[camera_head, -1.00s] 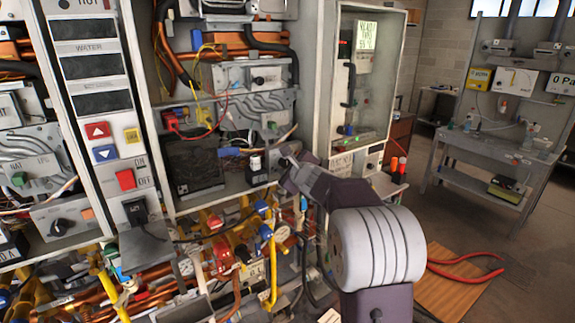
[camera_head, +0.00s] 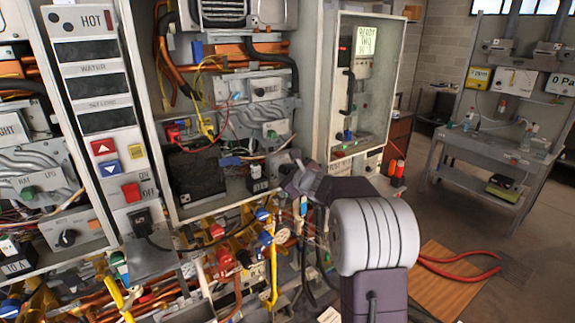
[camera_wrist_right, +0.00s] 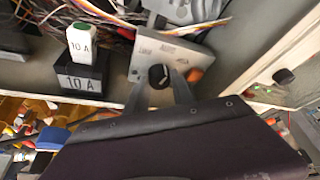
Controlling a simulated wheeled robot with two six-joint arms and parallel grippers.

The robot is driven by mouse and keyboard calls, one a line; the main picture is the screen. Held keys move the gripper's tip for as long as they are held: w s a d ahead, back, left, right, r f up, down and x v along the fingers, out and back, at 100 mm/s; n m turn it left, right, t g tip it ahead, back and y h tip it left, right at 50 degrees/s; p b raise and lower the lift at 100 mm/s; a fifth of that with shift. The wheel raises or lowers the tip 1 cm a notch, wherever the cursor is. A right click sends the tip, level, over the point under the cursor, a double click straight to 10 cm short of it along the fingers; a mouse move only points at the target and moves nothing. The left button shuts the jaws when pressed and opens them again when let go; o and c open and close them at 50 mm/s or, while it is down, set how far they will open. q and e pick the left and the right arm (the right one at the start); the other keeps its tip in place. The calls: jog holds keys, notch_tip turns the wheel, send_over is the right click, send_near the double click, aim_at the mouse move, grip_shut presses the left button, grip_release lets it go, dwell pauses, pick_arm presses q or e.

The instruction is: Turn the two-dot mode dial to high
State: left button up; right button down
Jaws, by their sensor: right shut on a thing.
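The black dial (camera_wrist_right: 160,77) sits on a light grey panel (camera_wrist_right: 143,67) with small printed labels and an orange button beside it, in the right wrist view. My right gripper (camera_wrist_right: 160,92) is shut on this dial, one finger on each side of it. The labels are too small to read surely. In the head view my right gripper (camera_head: 292,184) reaches the lower right corner of the open heater cabinet, and hides the dial. The narrow front panel left of that cabinet carries two black dots (camera_head: 60,17) beside the word HOT. My left gripper is not in view.
A 10 A block (camera_wrist_right: 80,78) stands just left of the dial panel, with loose wires above. The cabinet side wall (camera_wrist_right: 265,40) is close on the right. Pipes and valves (camera_head: 225,260) crowd below. A workbench (camera_head: 490,150) stands far right, with open floor before it.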

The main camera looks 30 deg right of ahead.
jog(key=m+p, duration=0.1)
jog(key=p, duration=0.1)
jog(key=m+y+p, duration=0.1)
jog(key=p, duration=0.1)
jog(key=shift+d+r+y, duration=0.1)
jog(key=shift+r+y, duration=0.2)
jog(key=shift+f+m+g+y+p, duration=0.15)
jog(key=shift+m+y+p, duration=0.2)
jog(key=shift+m+p, duration=0.35)
jog(key=shift+m+g+y+p, duration=0.15)
jog(key=shift+m+y+p, duration=0.3)
jog(key=shift+p, duration=0.45)
jog(key=c, duration=1.4)
grip_release()
jog(key=shift+o, duration=0.2)
jog(key=shift+s, duration=0.1)
